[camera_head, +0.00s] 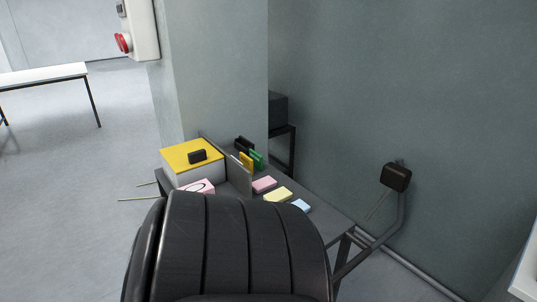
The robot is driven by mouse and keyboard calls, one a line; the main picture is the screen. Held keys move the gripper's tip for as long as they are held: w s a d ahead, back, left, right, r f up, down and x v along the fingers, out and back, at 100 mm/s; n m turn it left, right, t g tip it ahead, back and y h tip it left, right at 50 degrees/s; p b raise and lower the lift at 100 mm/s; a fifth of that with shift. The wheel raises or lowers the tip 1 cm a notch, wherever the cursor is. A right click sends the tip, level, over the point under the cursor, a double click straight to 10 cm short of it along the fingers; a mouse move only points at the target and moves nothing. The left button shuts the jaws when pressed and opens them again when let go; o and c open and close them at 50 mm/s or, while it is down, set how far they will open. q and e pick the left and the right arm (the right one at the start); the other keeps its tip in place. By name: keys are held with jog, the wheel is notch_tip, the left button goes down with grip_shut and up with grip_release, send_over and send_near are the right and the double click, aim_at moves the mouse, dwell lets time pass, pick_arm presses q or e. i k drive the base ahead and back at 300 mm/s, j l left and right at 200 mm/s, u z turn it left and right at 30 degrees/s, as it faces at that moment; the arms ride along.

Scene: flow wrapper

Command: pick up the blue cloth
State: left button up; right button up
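A small light blue folded item, which looks like the blue cloth (301,206), lies on the dark table (325,217) near its right front edge. A pale yellow cloth-like piece (279,195) lies just left of it, and a pink one (264,184) farther left. The blue piece appears uncovered, just above the top right of a black padded chair back. Neither of my grippers is in view.
The black chair back (228,250) hides the table's front. A yellow-topped white box (192,155), a grey upright divider (239,176) and green and yellow items (247,160) stand on the left side. A wall box (396,177) with a pipe is at right. Open floor lies left.

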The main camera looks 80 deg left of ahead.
aim_at(299, 202)
jog(key=i+u, duration=0.2)
jog(key=u, duration=0.25)
jog(key=i+u, duration=0.25)
jog(key=u, duration=0.2)
jog(key=i+l+u, duration=0.1)
jog(key=u, duration=0.35)
jog(key=i+l+u, duration=0.2)
jog(key=u, duration=0.2)
jog(key=i, duration=0.1)
